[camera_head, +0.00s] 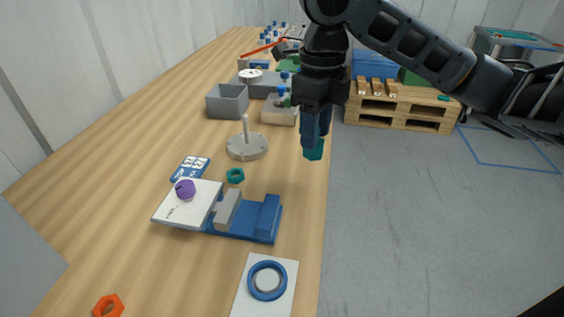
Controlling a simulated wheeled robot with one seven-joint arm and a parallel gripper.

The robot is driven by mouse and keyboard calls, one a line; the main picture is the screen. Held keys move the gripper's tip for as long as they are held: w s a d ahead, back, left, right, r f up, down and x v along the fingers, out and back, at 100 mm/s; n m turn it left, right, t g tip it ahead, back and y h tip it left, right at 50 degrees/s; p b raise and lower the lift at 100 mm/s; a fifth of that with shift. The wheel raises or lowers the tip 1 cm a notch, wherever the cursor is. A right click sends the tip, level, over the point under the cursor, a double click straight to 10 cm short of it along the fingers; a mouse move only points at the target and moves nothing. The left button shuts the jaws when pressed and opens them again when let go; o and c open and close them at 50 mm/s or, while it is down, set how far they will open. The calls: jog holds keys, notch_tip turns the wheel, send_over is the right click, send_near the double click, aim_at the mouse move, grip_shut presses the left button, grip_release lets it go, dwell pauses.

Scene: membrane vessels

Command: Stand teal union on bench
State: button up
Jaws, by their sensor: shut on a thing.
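My gripper (314,138) points down over the right edge of the wooden bench (130,130). It is shut on a teal piece, seemingly the teal union (314,152), whose lower end shows below the fingers. Its upper part is hidden by the gripper. I cannot tell how high it is above the bench. A teal hex ring (235,176) lies on the bench to the left and nearer, apart from the gripper.
A grey round base with a post (247,147) stands left of the gripper. A blue vise-like fixture (245,218), a blue ring on a white plate (267,281) and an orange nut (108,306) lie nearer. Grey bins (227,101) stand behind. A pallet (400,109) is on the floor.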

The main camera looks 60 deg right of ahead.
jog(key=shift+w+a+f, duration=0.55)
jog(key=shift+w+f, duration=0.2)
jog(key=shift+f, duration=0.5)
jog(key=shift+w+a+f, duration=0.5)
jog(key=shift+w+f, duration=0.25)
jog(key=shift+f, duration=0.45)
jog(key=shift+w+a+f, duration=0.55)
jog(key=shift+w+f, duration=0.2)
jog(key=shift+f, duration=0.5)
jog(key=shift+f, duration=0.1)
jog(key=shift+f, duration=0.1)
jog(key=o, duration=1.1)
notch_tip(320, 180, up, 12)
jog(key=p, duration=0.1)
jog(key=shift+r, duration=0.25)
